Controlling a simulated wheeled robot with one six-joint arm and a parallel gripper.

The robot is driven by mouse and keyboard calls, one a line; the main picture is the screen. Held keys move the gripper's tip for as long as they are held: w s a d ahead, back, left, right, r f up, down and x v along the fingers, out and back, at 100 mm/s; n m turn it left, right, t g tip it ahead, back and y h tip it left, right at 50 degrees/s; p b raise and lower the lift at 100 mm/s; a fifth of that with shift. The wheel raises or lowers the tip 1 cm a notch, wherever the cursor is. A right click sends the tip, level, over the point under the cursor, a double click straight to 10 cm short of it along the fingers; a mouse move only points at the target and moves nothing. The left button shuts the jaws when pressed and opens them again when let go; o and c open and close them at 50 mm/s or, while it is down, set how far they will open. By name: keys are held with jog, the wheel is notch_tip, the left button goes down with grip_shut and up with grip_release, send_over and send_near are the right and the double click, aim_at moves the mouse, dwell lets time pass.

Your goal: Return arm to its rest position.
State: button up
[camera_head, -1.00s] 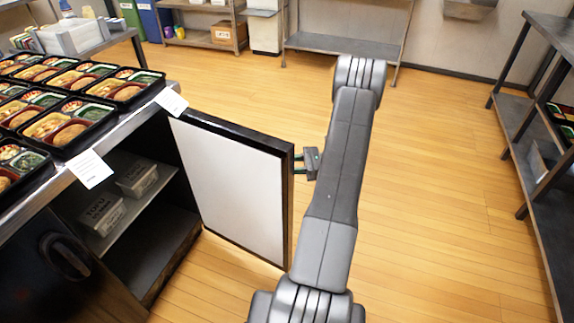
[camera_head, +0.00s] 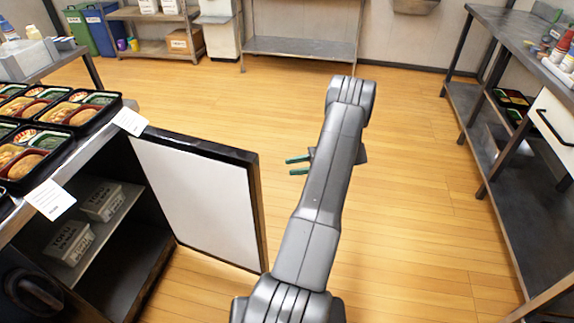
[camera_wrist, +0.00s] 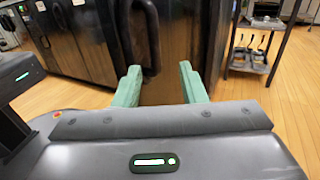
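My gripper (camera_head: 297,165) shows in the head view to the left of my grey arm, its two green fingers apart with nothing between them. It is just right of the open cabinet door's edge, with floor visible between them. In the wrist view the green fingers of my gripper (camera_wrist: 160,88) are also spread and empty. Beyond them stand dark cabinet fronts (camera_wrist: 95,35) with black handles. My arm reaches out over the floor and is bent at its far end; part of the gripper is hidden behind it.
The cabinet door (camera_head: 200,195) stands open on the left, with tofu boxes (camera_head: 70,242) on the shelf inside. Bento trays (camera_head: 75,112) sit on the counter above. A metal table (camera_head: 520,45) stands at the right. The wooden floor (camera_head: 420,200) between is clear.

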dwell(0.3)
jog(key=x, duration=0.4)
jog(key=b+x, duration=0.1)
jog(key=x, duration=0.4)
jog(key=b+x, duration=0.1)
jog(key=x, duration=0.4)
jog(key=shift+s+d, duration=0.1)
jog(key=shift+s, duration=0.2)
jog(key=shift+w+r, duration=0.1)
